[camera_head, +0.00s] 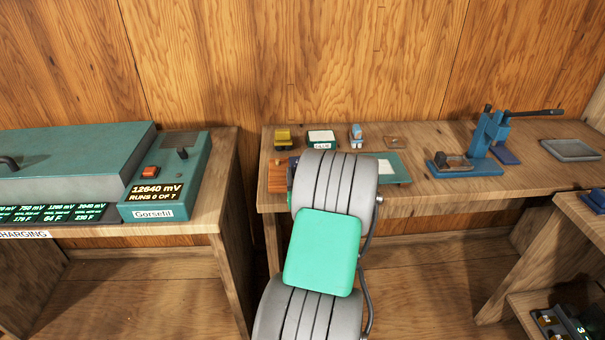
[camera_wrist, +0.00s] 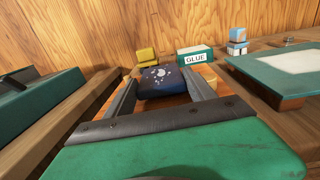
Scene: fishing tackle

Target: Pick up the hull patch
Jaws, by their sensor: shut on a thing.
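A dark blue piece with white specks (camera_wrist: 158,84), which looks like the hull patch, sits between the two grey fingers of my gripper (camera_wrist: 161,74) in the wrist view. The fingers are shut on its left and right sides. It is just over an orange-brown wooden block or tray (camera_wrist: 148,101); I cannot tell whether the two touch. In the head view my arm hides my gripper and most of the piece; the brown wooden block (camera_head: 279,176) shows at the workbench's left end.
A yellow item (camera_head: 283,139), a GLUE box (camera_head: 321,138) and a small blue-and-white item (camera_head: 356,137) stand behind. A green-edged board (camera_head: 399,169) lies to the right. A blue lever press (camera_head: 487,145) stands further right. A teal charging case (camera_head: 85,165) is on the left bench.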

